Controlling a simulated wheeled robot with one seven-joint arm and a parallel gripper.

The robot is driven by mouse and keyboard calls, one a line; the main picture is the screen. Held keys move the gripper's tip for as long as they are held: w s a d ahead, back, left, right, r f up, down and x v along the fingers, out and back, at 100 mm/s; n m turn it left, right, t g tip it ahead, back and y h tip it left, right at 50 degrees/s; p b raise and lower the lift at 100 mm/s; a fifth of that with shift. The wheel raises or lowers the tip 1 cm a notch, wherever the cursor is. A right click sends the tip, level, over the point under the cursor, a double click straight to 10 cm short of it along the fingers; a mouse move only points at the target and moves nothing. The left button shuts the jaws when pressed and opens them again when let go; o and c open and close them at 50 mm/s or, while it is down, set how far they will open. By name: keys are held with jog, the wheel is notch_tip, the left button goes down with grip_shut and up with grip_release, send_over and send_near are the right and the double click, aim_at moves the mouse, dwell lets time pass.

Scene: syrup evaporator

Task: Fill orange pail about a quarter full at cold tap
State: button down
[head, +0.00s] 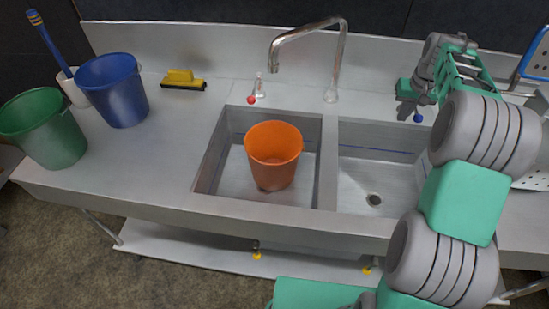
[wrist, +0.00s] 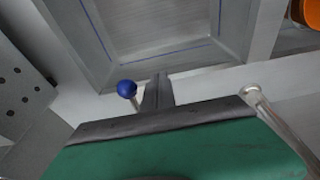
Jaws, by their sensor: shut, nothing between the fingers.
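The orange pail (head: 273,158) stands upright in the left basin of the steel sink; its edge shows in the wrist view (wrist: 306,12). No water is visible in it. The tall curved spout (head: 335,55) rises behind the divider, its mouth turned left over the rear of the left basin. No stream shows from it. The blue tap knob (head: 418,118) sits behind the right basin, and the red tap knob (head: 252,99) behind the left one. My gripper (head: 405,108) is shut and empty, close beside the blue knob (wrist: 127,88); whether they touch is unclear.
The right basin (head: 374,175) is empty, with a drain. On the left counter are a green pail (head: 45,130), a blue pail (head: 113,92), a blue-handled brush (head: 45,38) in a white holder, and a yellow scrub brush (head: 182,80). A perforated rack stands at right.

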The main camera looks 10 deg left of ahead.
jog(key=shift+d, duration=0.1)
dwell(0.3)
jog(key=shift+w+d+p, duration=0.2)
jog(key=shift+d+p, duration=0.45)
jog(key=shift+d, duration=0.5)
jog(key=shift+d, duration=0.35)
jog(key=d+r+p, duration=0.4)
jog(key=r+p, duration=0.2)
jog(key=p, duration=0.1)
jog(key=w+d+p, duration=0.3)
jog(key=d+p, duration=0.2)
jog(key=d, duration=0.3)
notch_tip(320, 180, down, 6)
jog(key=b, duration=0.3)
dwell(0.7)
jog(key=shift+a, duration=0.1)
dwell(3.2)
